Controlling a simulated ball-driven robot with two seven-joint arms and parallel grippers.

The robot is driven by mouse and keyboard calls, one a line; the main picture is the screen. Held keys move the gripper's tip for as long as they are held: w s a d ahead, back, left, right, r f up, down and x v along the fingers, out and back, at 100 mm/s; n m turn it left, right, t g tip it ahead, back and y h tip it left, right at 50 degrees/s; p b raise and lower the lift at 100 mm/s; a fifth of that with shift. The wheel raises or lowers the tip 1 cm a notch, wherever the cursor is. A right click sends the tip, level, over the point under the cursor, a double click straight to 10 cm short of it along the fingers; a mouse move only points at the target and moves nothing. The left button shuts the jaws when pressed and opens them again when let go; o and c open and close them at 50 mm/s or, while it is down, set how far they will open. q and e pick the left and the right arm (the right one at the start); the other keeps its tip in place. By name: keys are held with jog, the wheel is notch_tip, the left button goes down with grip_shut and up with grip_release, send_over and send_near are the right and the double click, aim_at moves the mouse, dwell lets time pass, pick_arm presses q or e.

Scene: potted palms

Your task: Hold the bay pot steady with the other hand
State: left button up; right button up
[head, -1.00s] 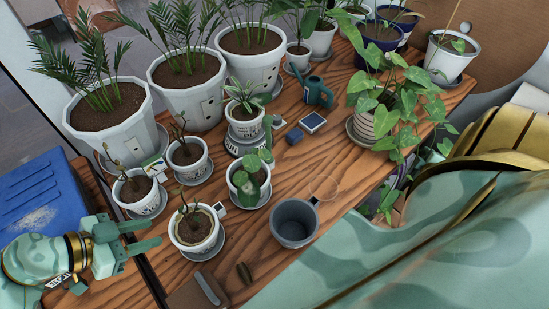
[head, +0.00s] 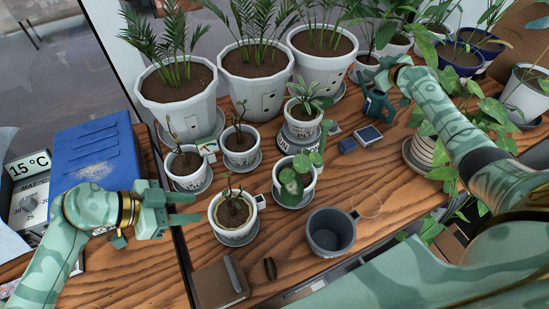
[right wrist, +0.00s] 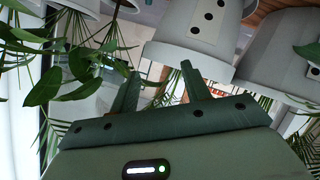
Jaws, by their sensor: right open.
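Several small white pots stand on the wooden table; no label I can read tells which is the bay pot. The front one (head: 233,235) holds a thin twiggy seedling and stands upright on a grey saucer. Two more twiggy pots, the left one (head: 188,180) and the middle one (head: 241,157), stand behind it. My left gripper (head: 199,208) is open and empty, its fingers pointing right towards the front pot, apart from it. My right gripper (head: 378,76) is open at the back, above the teal watering can (head: 376,108); its fingers show empty in the right wrist view (right wrist: 160,68).
An empty grey pot (head: 331,233) stands at the front. Large white palm pots (head: 180,115) line the back. A leafy vine pot (head: 425,153) is beside my right arm. A blue case (head: 97,160) lies left. Bare wood shows between the front pots and the vine.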

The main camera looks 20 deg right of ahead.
jog(key=w+a+r+n+g+y, duration=0.1)
jog(key=w+a+n+y, duration=0.15)
jog(key=a, duration=0.65)
jog(key=w+a+r+n+g+y, duration=0.1)
jog(key=w+a+y, duration=0.15)
jog(key=a, duration=0.75)
jog(key=s+a+r+n+g+y, duration=0.1)
jog(key=s+a+n+g+y, duration=0.25)
jog(key=a, duration=1.35)
jog(key=n+g+h, duration=0.6)
jog(key=n+g, duration=0.1)
jog(key=g, duration=0.1)
send_over(261, 199)
jog(key=f, duration=0.1)
jog(key=shift+t+y, duration=0.25)
jog(key=f, duration=1.1)
jog(key=s+f, duration=0.1)
jog(key=f, duration=0.4)
jog(key=shift+a+f, duration=0.2)
jog(key=shift+f, duration=0.05)
grip_shut()
